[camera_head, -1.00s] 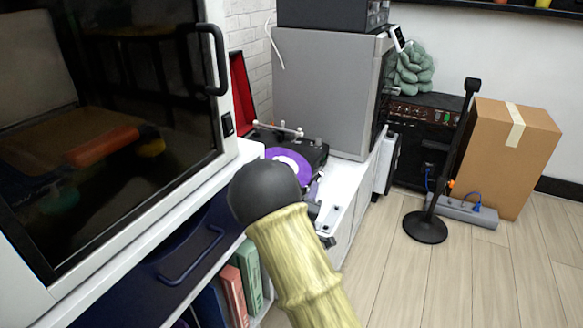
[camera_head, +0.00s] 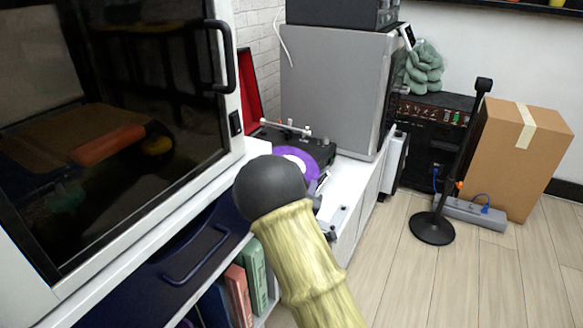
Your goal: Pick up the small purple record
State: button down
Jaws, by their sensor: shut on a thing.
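The small purple record (camera_head: 311,165) with a pale centre shows at the dark record player (camera_head: 325,152), which stands on the white cabinet top. My arm's black rounded joint and yellow link cover the record's near side. Only a small part of my gripper (camera_head: 319,187) shows at the right of that joint, against the record's near edge. It is shut on the record; the fingertips are mostly hidden. I cannot tell whether the record is clear of the player.
A big grey box (camera_head: 335,90) stands close behind the player. A glass-fronted machine (camera_head: 120,130) with a handle is at the left. A black stand (camera_head: 432,228) and a cardboard box (camera_head: 520,160) are on the floor at right. The floor before them is clear.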

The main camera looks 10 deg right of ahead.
jog(key=shift+w+a+r+p, duration=0.1)
jog(key=shift+r+p, duration=0.25)
jog(key=shift+r, duration=0.15)
notch_tip(320, 180, up, 9)
jog(key=p, duration=0.5)
jog(key=shift+w, duration=0.1)
dwell(1.2)
jog(key=shift+r, duration=0.1)
dwell(0.4)
